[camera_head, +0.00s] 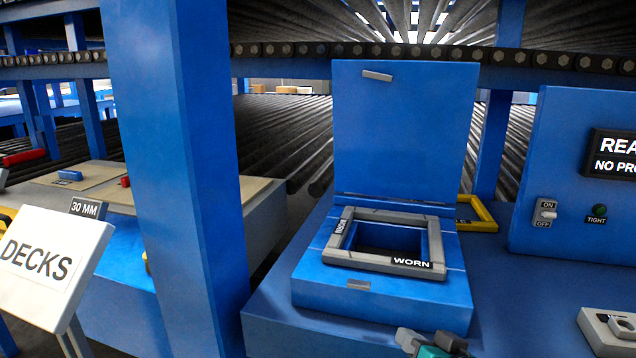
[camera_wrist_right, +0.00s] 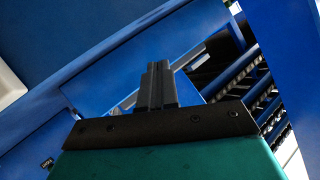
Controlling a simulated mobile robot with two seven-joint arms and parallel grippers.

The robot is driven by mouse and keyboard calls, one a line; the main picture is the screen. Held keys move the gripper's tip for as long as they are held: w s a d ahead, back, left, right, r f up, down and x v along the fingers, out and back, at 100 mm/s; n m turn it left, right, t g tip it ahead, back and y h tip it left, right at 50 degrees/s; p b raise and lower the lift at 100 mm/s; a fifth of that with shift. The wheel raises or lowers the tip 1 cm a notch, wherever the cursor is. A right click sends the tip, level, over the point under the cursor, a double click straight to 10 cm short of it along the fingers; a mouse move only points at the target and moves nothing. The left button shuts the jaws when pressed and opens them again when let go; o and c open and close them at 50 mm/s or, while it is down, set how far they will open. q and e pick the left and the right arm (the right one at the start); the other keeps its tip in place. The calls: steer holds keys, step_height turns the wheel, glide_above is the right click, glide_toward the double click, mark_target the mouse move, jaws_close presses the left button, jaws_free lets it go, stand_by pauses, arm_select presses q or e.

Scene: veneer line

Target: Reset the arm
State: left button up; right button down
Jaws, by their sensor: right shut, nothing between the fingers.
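My right gripper (camera_head: 430,343) shows at the bottom edge of the head view, in front of the blue box with the raised lid. Its grey fingertips and part of its teal body are in view. In the right wrist view its two dark fingers (camera_wrist_right: 157,85) are pressed together with nothing between them. The gripper is apart from the grey frame marked WORN (camera_head: 392,264), which lies on top of the blue box (camera_head: 385,296) around a square opening. My left gripper does not show in either view.
A blue post (camera_head: 180,180) stands left of the box. A panel with an ON/OFF switch (camera_head: 547,213) stands at the right, with a grey block (camera_head: 600,325) below it. A yellow frame (camera_head: 482,215) lies behind the box. A DECKS sign (camera_head: 45,262) is at the left.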

steer(key=s+d+f+n+g+h, duration=0.1)
steer(key=s+d+f+g, duration=0.2)
steer(key=s, duration=0.6)
steer(key=s+d+f+n+g+h, duration=0.15)
steer(key=s+f+g, duration=0.25)
steer(key=s, duration=0.4)
steer(key=s+d+f+n+g+h, duration=0.1)
steer(key=s+f+g+h, duration=0.2)
steer(key=s, duration=0.6)
steer(key=w+a+f+t+y, duration=0.3)
steer(key=w+f+t, duration=0.4)
steer(key=f, duration=0.2)
steer(key=shift+w+f+n, duration=0.35)
steer(key=shift+d, duration=0.15)
